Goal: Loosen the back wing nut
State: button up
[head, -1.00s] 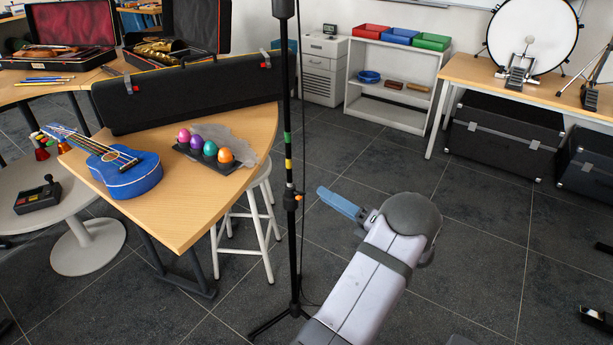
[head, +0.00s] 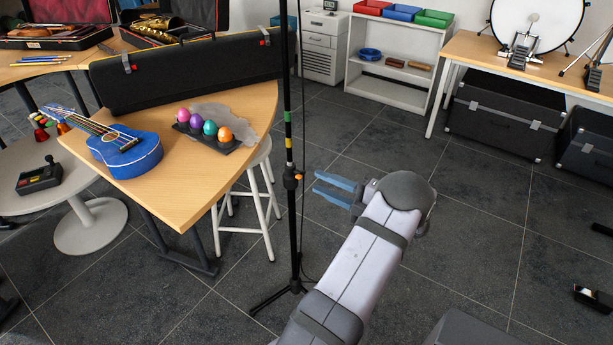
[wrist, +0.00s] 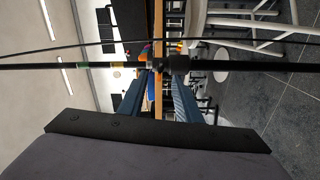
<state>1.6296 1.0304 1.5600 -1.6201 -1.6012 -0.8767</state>
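A black upright stand (head: 293,225) has a dark clutch with a small orange wing nut (head: 299,176) part way up its pole. My gripper (head: 316,182) is open, its two blue fingers pointing left at the clutch from just to its right. In the wrist view the pole (wrist: 60,66) runs sideways across the picture. The clutch (wrist: 172,65) lies between or just beyond the fingertips of my gripper (wrist: 159,72). I cannot tell whether the fingers touch it. Which nut is the back one is not clear, and its wings are too small to make out.
A thin cable (wrist: 60,48) runs along the pole. A wooden table (head: 185,215) with a blue ukulele (head: 128,155), several coloured eggs (head: 210,127) and a black case (head: 190,70) stands left of the stand. A white stool (head: 245,205) is close behind it. Open floor lies to the right.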

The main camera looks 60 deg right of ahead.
aim_at(301, 174)
jog(key=shift+w, duration=3.05)
grip_shut()
